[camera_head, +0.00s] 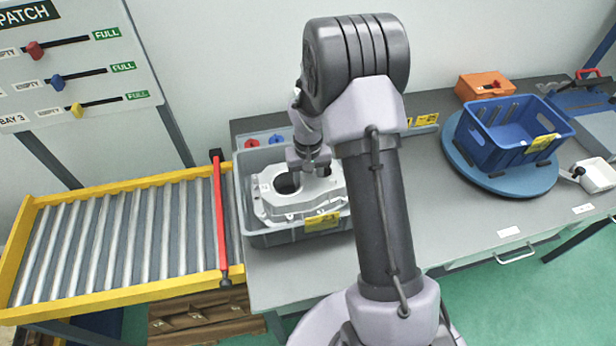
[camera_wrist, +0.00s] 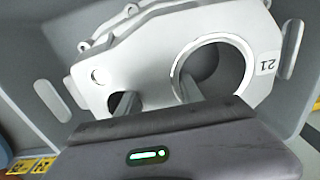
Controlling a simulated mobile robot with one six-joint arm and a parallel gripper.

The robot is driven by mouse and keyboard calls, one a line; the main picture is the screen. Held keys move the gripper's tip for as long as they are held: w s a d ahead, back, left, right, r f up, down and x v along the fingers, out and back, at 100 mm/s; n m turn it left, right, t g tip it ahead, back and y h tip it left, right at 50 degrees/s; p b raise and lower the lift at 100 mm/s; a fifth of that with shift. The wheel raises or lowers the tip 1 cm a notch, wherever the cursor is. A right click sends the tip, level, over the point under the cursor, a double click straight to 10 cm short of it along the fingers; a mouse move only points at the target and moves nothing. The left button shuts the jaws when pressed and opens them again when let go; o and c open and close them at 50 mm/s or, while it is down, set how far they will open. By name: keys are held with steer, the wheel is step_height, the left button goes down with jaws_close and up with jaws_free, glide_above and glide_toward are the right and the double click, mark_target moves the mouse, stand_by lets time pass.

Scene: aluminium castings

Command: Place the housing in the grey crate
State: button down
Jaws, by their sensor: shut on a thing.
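The housing (camera_head: 305,201) is a pale aluminium casting with a large round bore. It sits in the opening of the grey crate (camera_head: 285,237), which stands at the left end of the bench and has a yellow label on its front. My gripper (camera_head: 312,164) is over the housing from above. In the wrist view, my gripper (camera_wrist: 158,100) is shut on the housing (camera_wrist: 150,52), with one finger in the large bore and the other in a smaller opening. The crate's wall (camera_wrist: 38,60) surrounds the housing there. Whether the housing touches the crate floor is hidden.
A roller conveyor (camera_head: 120,240) with a yellow frame and a red bar (camera_head: 219,220) adjoins the crate's left. A blue crate (camera_head: 510,135) stands on a blue round turntable (camera_head: 470,165) at the right. An orange box (camera_head: 483,86) is behind it.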

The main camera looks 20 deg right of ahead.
steer(key=shift+w+f+b, duration=0.1)
steer(key=shift+f+b, duration=0.2)
steer(key=shift+f, duration=1.1)
steer(key=shift+f, duration=0.15)
steer(key=c, duration=0.8)
jaws_free()
steer(key=shift+o, duration=0.2)
